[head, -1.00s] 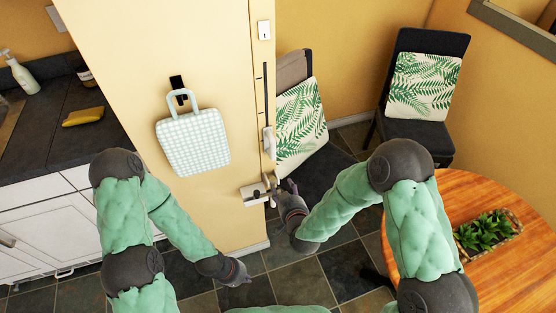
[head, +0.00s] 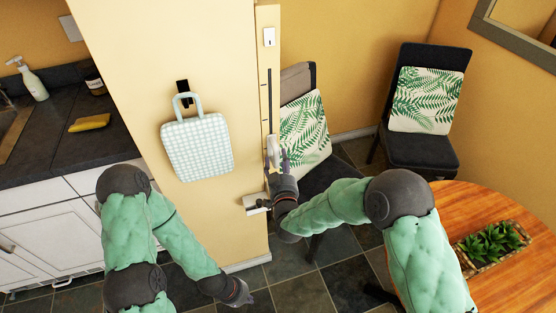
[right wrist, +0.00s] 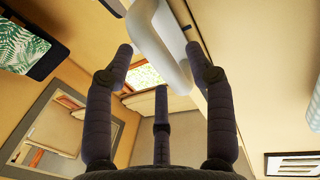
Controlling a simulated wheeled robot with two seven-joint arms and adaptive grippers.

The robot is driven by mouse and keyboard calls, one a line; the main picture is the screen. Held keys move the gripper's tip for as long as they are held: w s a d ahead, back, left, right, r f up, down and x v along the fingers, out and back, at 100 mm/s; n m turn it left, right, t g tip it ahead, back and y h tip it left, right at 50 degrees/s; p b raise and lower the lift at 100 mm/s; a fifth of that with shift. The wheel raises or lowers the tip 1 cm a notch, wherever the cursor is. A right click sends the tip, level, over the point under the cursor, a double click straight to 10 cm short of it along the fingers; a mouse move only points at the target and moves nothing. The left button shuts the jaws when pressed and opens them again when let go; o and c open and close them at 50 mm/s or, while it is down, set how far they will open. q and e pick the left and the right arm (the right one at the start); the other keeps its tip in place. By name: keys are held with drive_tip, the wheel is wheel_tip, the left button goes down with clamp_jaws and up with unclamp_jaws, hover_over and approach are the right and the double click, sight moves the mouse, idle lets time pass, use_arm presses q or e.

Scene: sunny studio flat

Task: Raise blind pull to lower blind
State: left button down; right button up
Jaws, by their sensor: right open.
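The blind pull (head: 272,147) is a white handle at the lower end of a dark vertical slot (head: 270,100) on the narrow edge of the cream wall. My right gripper (head: 279,157) is at the pull with its fingers pointing up. In the right wrist view the white pull (right wrist: 158,40) stands between the spread dark fingers, near their tips; the gripper is open and I see no clear grip. My left gripper (head: 240,297) hangs low near the floor, away from the pull; its finger state is too small to tell. No blind is identifiable.
A silver bracket (head: 257,203) juts from the wall below the pull. A checked bag (head: 197,148) hangs on the wall's face. A chair with a leaf cushion (head: 304,130) stands right behind my right gripper. A round wooden table (head: 450,215) is at the right, a counter (head: 100,150) left.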

drive_tip(key=shift+w+a, duration=0.1)
drive_tip(key=shift+w, duration=1)
clamp_jaws()
wheel_tip(320, 180, up, 12)
drive_tip(key=p, duration=0.5)
drive_tip(key=shift+r, duration=0.25)
drive_tip(key=shift+f, duration=0.1)
unclamp_jaws()
drive_tip(key=shift+f, duration=0.1)
drive_tip(key=shift+s, duration=0.15)
